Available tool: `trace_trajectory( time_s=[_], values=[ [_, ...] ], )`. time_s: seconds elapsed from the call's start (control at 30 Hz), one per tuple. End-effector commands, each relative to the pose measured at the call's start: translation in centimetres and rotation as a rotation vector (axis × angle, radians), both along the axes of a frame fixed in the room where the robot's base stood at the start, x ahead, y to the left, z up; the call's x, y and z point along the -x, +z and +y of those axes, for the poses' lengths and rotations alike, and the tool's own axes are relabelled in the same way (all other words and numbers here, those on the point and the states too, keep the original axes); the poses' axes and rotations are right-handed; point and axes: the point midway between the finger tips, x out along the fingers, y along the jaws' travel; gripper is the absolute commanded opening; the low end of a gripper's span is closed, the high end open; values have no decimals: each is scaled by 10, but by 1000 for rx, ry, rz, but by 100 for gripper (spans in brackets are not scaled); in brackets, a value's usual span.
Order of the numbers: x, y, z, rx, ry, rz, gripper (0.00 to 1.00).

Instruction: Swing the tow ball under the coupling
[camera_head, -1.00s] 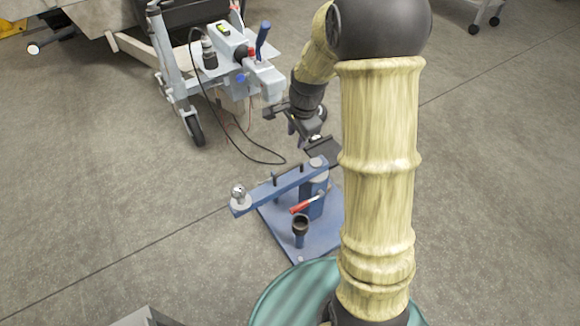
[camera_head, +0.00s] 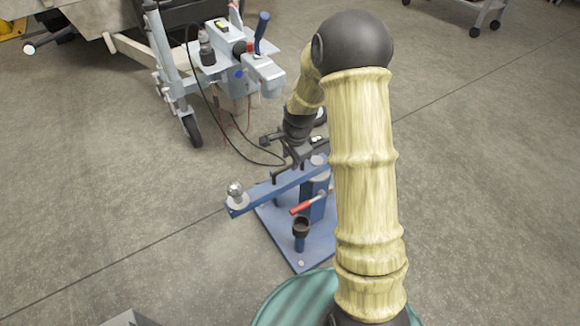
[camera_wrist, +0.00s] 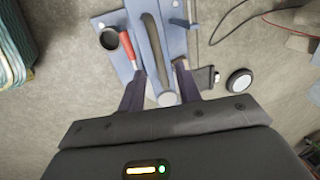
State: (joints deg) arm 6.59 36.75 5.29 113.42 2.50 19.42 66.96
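The tow ball (camera_head: 235,190) is a shiny ball on the left end of a blue swing arm (camera_head: 258,193). The arm is mounted on a post on a blue base plate (camera_head: 307,250). The grey coupling (camera_head: 265,73) is at the end of the trailer frame, behind the swing arm and above the floor; the ball is apart from it. My gripper (camera_head: 292,168) is low over the swing arm, between ball and post. In the wrist view my gripper's fingers (camera_wrist: 160,85) are apart, on either side of the dark handle bar (camera_wrist: 153,40) on the arm.
A red-handled lever (camera_head: 301,208) and a black cup (camera_head: 300,227) stand on the base plate, close to the swing arm. The trailer's jockey wheel (camera_head: 192,130) and a hanging black cable (camera_head: 240,150) are behind. The floor left of the ball is clear.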

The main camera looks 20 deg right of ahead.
Motion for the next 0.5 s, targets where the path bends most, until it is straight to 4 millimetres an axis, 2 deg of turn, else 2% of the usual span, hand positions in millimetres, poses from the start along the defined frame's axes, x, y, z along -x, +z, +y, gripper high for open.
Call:
trace_trajectory(
  time_s=[0.03, 0.17, 0.5],
  values=[
    [-1, -12, 0, 0, 1, 1, 34],
    [-4, -24, 1, 0, 1, 1, 34],
    [-5, -27, 2, 0, 1, 0, 34]
  ],
)
